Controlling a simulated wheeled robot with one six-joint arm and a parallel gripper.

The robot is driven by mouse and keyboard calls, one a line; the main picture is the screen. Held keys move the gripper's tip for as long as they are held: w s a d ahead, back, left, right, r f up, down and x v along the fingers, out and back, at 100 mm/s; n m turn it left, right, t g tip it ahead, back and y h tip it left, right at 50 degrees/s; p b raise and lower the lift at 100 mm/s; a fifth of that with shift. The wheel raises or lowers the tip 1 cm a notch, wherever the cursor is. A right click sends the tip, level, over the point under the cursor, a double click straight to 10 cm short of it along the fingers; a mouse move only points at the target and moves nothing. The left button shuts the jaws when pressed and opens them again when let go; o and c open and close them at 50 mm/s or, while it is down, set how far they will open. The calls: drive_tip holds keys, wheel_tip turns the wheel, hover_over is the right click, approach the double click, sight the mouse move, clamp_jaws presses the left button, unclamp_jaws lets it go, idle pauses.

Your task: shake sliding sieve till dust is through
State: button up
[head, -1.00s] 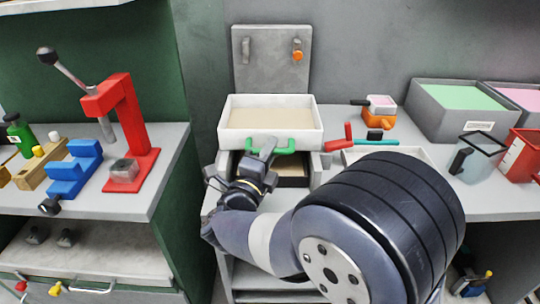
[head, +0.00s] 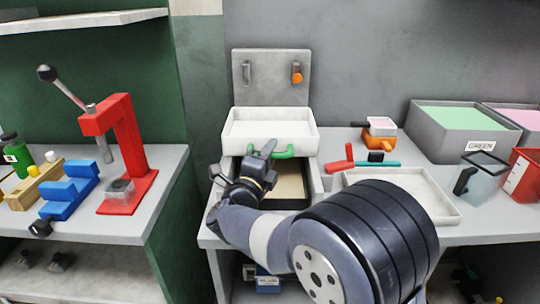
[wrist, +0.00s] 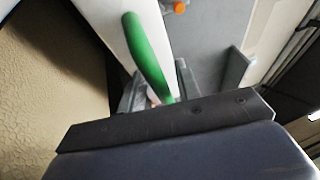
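The sliding sieve is a white box (head: 230,141) with a green handle (head: 287,153), in front of an upright grey board. Its floor (head: 268,126) looks white and bare. Below it a dark-edged tray with beige dust (head: 291,180) shows at the front; its rear is hidden. My gripper (head: 262,157) is at the handle's left part. In the wrist view its fingers (wrist: 160,88) lie on both sides of the green handle (wrist: 147,58) and look shut on it. The beige dust (wrist: 50,75) fills the wrist view's left.
A red lever press (head: 123,140) and a blue block (head: 70,192) stand on the left bench. To the right are a shallow white tray (head: 440,205), red and teal handles (head: 365,163), an orange-based item (head: 380,133) and a bin labelled GREEN (head: 455,143).

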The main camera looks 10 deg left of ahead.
drive_tip(key=shift+o, duration=0.3)
drive_tip(key=v, duration=1.1)
drive_tip(key=shift+b, duration=0.35)
drive_tip(key=shift+w, duration=0.2)
drive_tip(key=x, duration=1)
drive_tip(key=shift+d+p, duration=0.1)
drive_tip(key=shift+p, duration=0.25)
drive_tip(key=shift+r, duration=0.15)
drive_tip(key=shift+s+d+p, duration=0.25)
drive_tip(key=shift+s+p, duration=0.2)
drive_tip(key=shift+s, duration=0.6)
drive_tip(key=shift+s+d, duration=0.1)
drive_tip(key=shift+s, duration=0.25)
drive_tip(key=shift+w, duration=0.1)
